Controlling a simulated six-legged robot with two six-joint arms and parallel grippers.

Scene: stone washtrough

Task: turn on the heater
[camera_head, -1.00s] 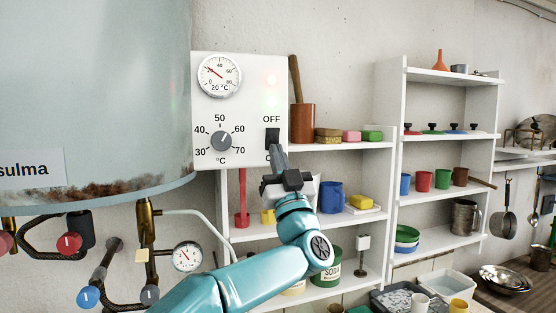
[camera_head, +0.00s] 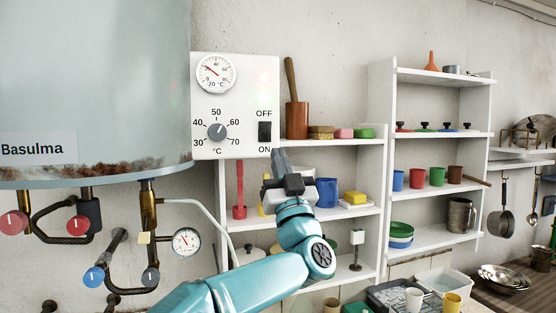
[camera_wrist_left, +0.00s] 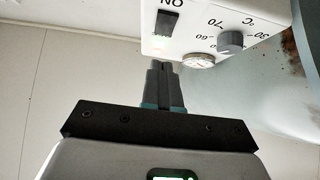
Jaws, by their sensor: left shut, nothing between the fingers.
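The heater is a pale blue tank (camera_head: 95,80) at the left, labelled Basulma, with a white control panel (camera_head: 205,110) beside it. The panel has a black rocker switch (camera_head: 264,131) between the words OFF and ON. It also has a grey temperature knob (camera_head: 216,132) and a round thermometer (camera_head: 215,73). My left gripper (camera_head: 278,153) is shut and empty, with its tips just below and right of the ON label. In the left wrist view the closed fingers (camera_wrist_left: 158,66) point towards the panel below the switch (camera_wrist_left: 167,24). My right gripper is not seen.
Pipes with red valves (camera_head: 78,225) and blue valves (camera_head: 95,277), and a pressure gauge (camera_head: 186,242), hang below the tank. White shelves (camera_head: 434,78) with mugs, bowls and soaps stand behind my arm and to the right. The wall above the shelves is clear.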

